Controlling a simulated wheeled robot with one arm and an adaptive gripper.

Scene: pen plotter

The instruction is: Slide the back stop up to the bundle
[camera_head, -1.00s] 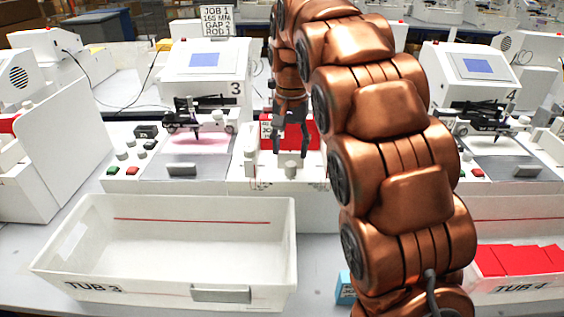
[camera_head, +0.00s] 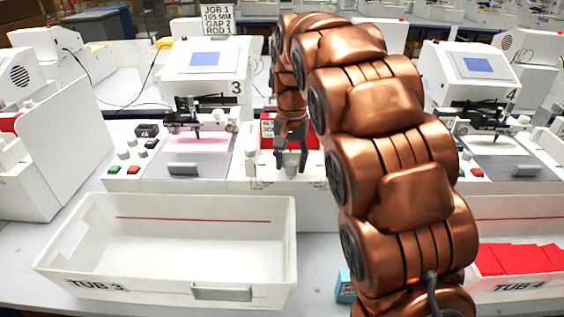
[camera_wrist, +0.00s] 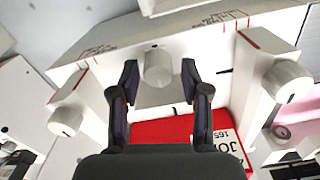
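The red bundle (camera_head: 310,133) lies in the white station right of plotter 3, with a white job card on it. It also shows in the wrist view (camera_wrist: 160,131), partly hidden by my gripper. A pale round knob (camera_wrist: 158,67), apparently the back stop's, stands on the station near a grey plate (camera_wrist: 152,96). A gap shows between the knob and the bundle. My gripper (camera_wrist: 159,76) is open, with one finger on each side of the knob and visible gaps to both. In the head view my gripper (camera_head: 291,166) is at the knob.
Two larger white knobs (camera_wrist: 66,119) (camera_wrist: 286,80) flank the station. Plotter 3 (camera_head: 205,75) is to its left. The empty TUB 3 (camera_head: 100,287) stands in front, and TUB 4 (camera_head: 515,287) with red sheets is at right. A sign (camera_head: 216,19) reads JOB 1.

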